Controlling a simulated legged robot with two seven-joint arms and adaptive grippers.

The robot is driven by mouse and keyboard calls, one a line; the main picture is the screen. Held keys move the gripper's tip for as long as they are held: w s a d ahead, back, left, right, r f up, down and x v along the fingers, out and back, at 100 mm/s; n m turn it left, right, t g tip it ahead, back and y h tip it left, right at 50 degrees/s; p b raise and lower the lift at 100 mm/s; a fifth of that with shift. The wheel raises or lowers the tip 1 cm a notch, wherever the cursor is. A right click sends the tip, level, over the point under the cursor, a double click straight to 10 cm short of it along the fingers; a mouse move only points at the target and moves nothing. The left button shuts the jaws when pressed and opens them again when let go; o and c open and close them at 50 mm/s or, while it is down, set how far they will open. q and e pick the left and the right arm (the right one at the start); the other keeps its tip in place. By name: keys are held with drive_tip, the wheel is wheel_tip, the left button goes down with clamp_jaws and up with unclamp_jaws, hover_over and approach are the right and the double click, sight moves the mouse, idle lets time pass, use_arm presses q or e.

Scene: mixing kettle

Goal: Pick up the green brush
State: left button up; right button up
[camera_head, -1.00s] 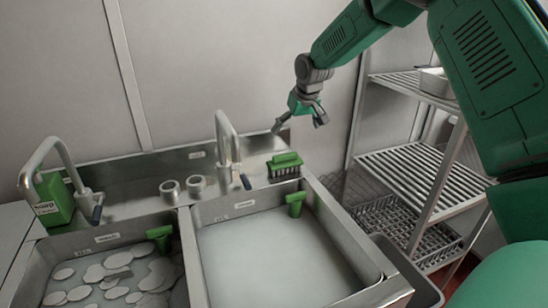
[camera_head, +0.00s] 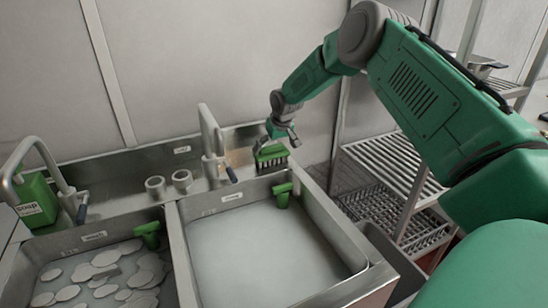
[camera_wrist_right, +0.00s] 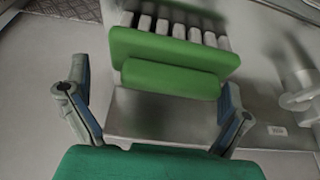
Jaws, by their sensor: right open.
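My right gripper (camera_head: 279,136) is right above the brush in the head view. In the wrist view its fingers (camera_wrist_right: 152,104) are spread wide, one on each side of the view, with nothing held between them. Contact with the brush cannot be told. My left gripper is out of view.
A faucet (camera_head: 212,145) stands left of the brush, and two metal rings (camera_head: 168,184) sit farther left. A green-handled tool (camera_head: 283,195) hangs on the right basin (camera_head: 265,250). The left basin holds several pale discs (camera_head: 105,260). A wire shelf (camera_head: 385,165) stands to the right.

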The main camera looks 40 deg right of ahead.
sight(272, 145)
drive_tip(key=shift+w+a+f, duration=0.1)
drive_tip(key=shift+a+f, duration=0.05)
drive_tip(key=shift+a, duration=0.05)
drive_tip(key=shift+a+r, duration=0.4)
drive_tip(key=shift+a, duration=0.3)
drive_tip(key=shift+a+r, duration=0.15)
drive_tip(key=shift+a, duration=0.15)
drive_tip(key=c, duration=1.3)
drive_tip(key=shift+s+d+f, duration=0.15)
drive_tip(key=shift+d, duration=0.2)
drive_tip(key=shift+s+d+f, duration=0.1)
drive_tip(key=shift+d, duration=0.25)
drive_tip(key=shift+d+r, duration=0.1)
drive_tip(key=shift+r, duration=0.1)
drive_tip(key=r, duration=0.6)
drive_tip(key=a+r, duration=0.1)
drive_tip(key=r, duration=0.2)
drive_tip(key=shift+w+r, duration=0.15)
drive_tip(key=shift+r, duration=0.15)
drive_tip(key=shift+d, duration=0.3)
drive_tip(key=shift+o, duration=1.3)
drive_tip(key=shift+d, duration=0.1)
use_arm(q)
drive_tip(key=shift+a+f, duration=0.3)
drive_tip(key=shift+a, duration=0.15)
use_arm(e)
drive_tip(key=shift+c, duration=0.3)
